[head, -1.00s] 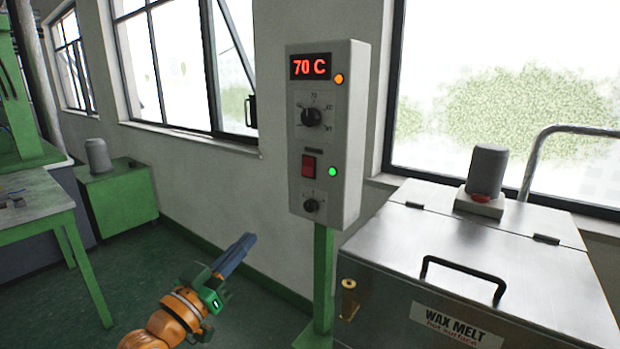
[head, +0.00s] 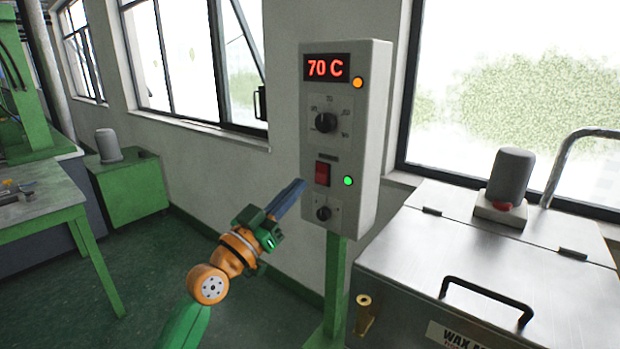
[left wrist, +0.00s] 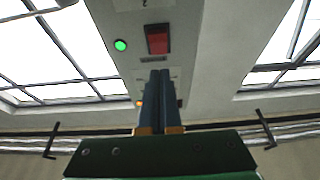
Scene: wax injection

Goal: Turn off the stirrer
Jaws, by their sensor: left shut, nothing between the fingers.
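The control box (head: 360,140) is a grey panel on a green post. Its display reads 70 C, with an orange lamp beside it. A red rocker switch (head: 322,174) sits below the upper dial, with a lit green lamp (head: 348,181) to its right and a lower knob (head: 323,213) beneath. My left gripper (head: 302,184) is shut and empty, its fingertips just left of the red switch in the head view. In the left wrist view the shut fingers (left wrist: 160,75) point at the panel, with the red switch (left wrist: 157,39) just beyond the tips. Contact cannot be told. My right gripper is not in view.
The metal wax melt tank (head: 490,260) with a black handle and a grey motor (head: 511,175) stands to the right. A green-legged table (head: 45,207) and a green cabinet (head: 131,187) are at left. The floor between is clear.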

